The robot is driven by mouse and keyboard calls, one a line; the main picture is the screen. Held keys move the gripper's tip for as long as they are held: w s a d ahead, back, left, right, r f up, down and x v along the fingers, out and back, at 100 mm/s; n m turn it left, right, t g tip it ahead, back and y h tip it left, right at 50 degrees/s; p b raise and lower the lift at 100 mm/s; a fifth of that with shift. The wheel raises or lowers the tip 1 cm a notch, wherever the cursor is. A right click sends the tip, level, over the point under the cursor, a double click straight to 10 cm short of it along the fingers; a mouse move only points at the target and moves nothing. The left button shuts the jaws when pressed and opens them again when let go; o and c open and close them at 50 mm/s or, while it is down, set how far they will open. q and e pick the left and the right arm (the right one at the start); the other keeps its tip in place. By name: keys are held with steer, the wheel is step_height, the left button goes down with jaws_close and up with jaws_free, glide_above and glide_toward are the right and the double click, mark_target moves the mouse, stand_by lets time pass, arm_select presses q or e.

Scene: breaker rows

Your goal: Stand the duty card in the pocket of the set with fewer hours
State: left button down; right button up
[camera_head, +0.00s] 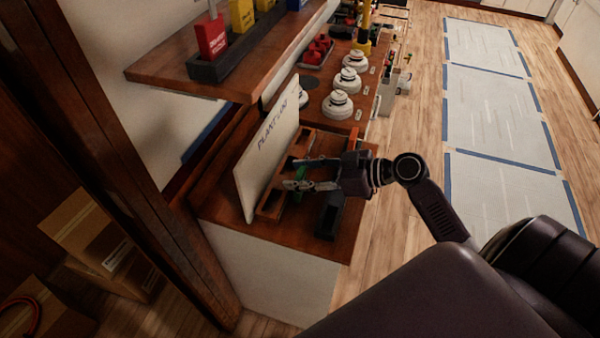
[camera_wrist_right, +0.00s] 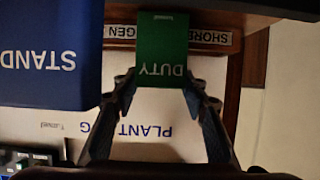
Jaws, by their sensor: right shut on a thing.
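My right gripper (camera_head: 291,174) is shut on the green duty card (camera_head: 301,172). In the right wrist view the picture is upside down; the fingers (camera_wrist_right: 163,88) grip the card (camera_wrist_right: 160,55) on both sides, with DUTY readable. The card is in front of a wooden rail (camera_wrist_right: 222,27) with labels reading SHORE and GEN. Whether the card touches or sits in a pocket I cannot tell. The wooden rack (camera_head: 268,206) stands before a white board (camera_head: 262,150) lettered PLANT. The hours are not legible. My left gripper is not in view.
A blue card lettered STAND (camera_wrist_right: 45,75) is close beside the duty card in the wrist view. A dark holder (camera_head: 330,218) stands on the bench near the gripper. White domed devices (camera_head: 338,104) stand farther along. A shelf (camera_head: 165,78) overhangs the back.

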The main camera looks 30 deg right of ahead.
steer(key=shift+f, duration=0.2)
steer(key=o, duration=1.2)
steer(key=shift+c, duration=0.2)
steer(key=shift+r, duration=0.15)
